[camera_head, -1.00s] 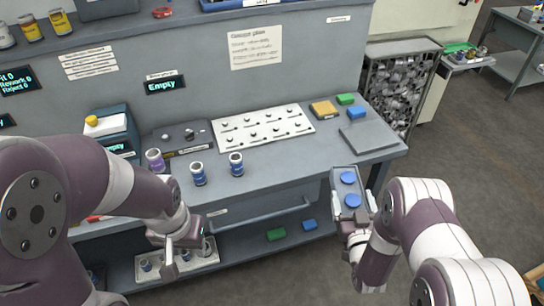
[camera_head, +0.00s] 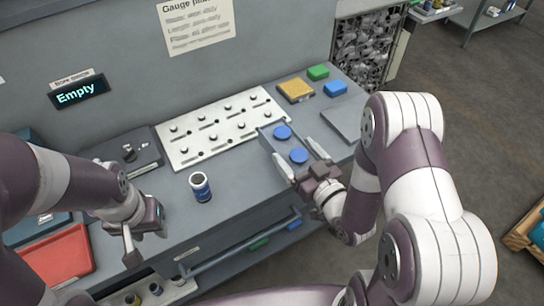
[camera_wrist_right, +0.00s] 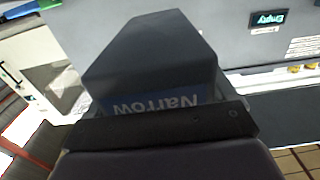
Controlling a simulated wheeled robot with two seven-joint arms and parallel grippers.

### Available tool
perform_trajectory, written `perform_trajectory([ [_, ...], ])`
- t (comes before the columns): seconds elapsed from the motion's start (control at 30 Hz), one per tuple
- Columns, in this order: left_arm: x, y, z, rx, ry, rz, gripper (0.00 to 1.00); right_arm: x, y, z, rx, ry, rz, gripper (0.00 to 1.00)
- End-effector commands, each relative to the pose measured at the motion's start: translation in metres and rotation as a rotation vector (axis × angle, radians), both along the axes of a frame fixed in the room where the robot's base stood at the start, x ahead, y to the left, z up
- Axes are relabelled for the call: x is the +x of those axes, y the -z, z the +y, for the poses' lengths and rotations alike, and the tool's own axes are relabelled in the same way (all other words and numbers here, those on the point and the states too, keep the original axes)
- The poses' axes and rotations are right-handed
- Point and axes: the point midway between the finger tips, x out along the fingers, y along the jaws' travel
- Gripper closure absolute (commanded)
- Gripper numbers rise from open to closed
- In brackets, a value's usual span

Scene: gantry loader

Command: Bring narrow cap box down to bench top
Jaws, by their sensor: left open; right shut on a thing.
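The narrow cap box (camera_head: 270,143) is a grey box with two blue round caps showing on top. My right gripper (camera_head: 294,149) is shut on it, with a finger on each side. The box is over the front part of the grey bench top (camera_head: 240,190); I cannot tell whether it touches the surface. In the right wrist view the dark box (camera_wrist_right: 150,60) fills the middle, its "Narrow" label upside down. My left gripper (camera_head: 145,240) is open and empty near the bench's front edge at the left.
A white pegged gauge plate (camera_head: 220,125) lies behind the box. A red tray (camera_head: 58,258) is at lower left.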

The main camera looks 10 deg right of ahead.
Motion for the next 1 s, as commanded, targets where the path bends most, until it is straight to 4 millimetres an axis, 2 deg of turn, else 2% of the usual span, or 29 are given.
perform_trajectory([
  [0.2, 0.000, 0.003, 0.000, 0.000, 0.000, 0.000, 0.57, 0.050, 0.031, 0.008, -0.001, -0.002, -0.001, 0.56],
  [0.3, 0.000, 0.003, 0.000, 0.000, 0.000, 0.000, 0.57, 0.063, 0.038, 0.010, 0.001, 0.000, -0.002, 0.56],
  [0.37, 0.000, 0.004, 0.000, 0.000, 0.000, 0.000, 0.57, 0.067, 0.042, 0.010, 0.001, 0.000, 0.000, 0.56],
  [0.5, 0.000, 0.006, 0.000, 0.000, 0.000, 0.000, 0.57, 0.068, 0.068, 0.011, 0.000, 0.000, 0.004, 0.56],
  [0.6, 0.000, 0.006, 0.000, 0.000, 0.000, 0.000, 0.57, 0.068, 0.079, 0.011, 0.000, 0.000, -0.001, 0.56],
  [0.97, 0.000, 0.010, 0.000, 0.000, 0.000, 0.000, 0.57, 0.068, 0.085, 0.010, 0.000, 0.001, -0.001, 0.56],
  [1.0, 0.000, 0.008, 0.000, 0.000, 0.000, 0.000, 0.57, 0.068, 0.084, 0.010, 0.000, 0.001, 0.001, 0.03],
])
